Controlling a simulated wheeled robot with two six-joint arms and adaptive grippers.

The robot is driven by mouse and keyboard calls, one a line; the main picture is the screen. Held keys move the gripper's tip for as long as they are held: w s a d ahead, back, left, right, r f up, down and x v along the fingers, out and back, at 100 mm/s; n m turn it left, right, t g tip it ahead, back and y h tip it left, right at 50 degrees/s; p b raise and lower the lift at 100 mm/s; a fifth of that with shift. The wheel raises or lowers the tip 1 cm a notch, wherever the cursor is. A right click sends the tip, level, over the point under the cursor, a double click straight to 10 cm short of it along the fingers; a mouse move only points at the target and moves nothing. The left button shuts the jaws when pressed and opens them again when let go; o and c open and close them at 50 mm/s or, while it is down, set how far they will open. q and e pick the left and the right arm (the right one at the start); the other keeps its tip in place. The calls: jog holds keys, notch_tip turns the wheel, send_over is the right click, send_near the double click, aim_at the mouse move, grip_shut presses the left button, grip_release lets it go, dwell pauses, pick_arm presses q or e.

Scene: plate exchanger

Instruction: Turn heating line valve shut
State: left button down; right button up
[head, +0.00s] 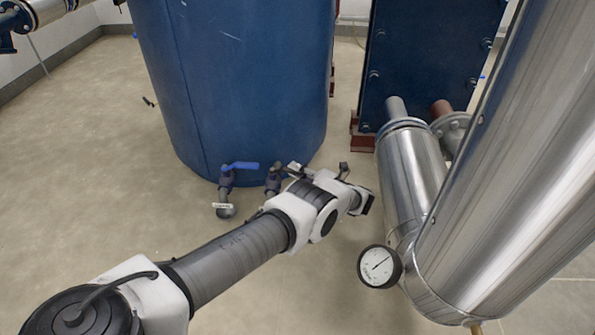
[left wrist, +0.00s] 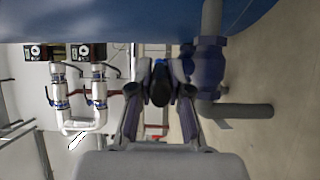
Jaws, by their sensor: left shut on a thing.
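A grey valve (head: 272,181) sits low at the front of the blue tank, partly hidden by my left arm. In the left wrist view its bluish body and grey pipe (left wrist: 238,110) show at the right. My left gripper (head: 302,172) is just right of this valve. In the left wrist view the gripper's fingers (left wrist: 160,84) are closed around a dark piece, which looks like the end of the valve's handle. Most of the handle is hidden in both views. My right gripper is not in view.
A second valve with a blue lever (head: 240,166) and a small white tag stands just left. The blue tank (head: 245,80) is behind. Shiny metal pipes (head: 415,170) and a round gauge (head: 380,267) stand close at right. The floor at left is clear.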

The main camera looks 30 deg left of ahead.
pick_arm(q)
jog(key=shift+w, duration=0.1)
dwell(0.3)
jog(key=c, duration=1.1)
grip_release()
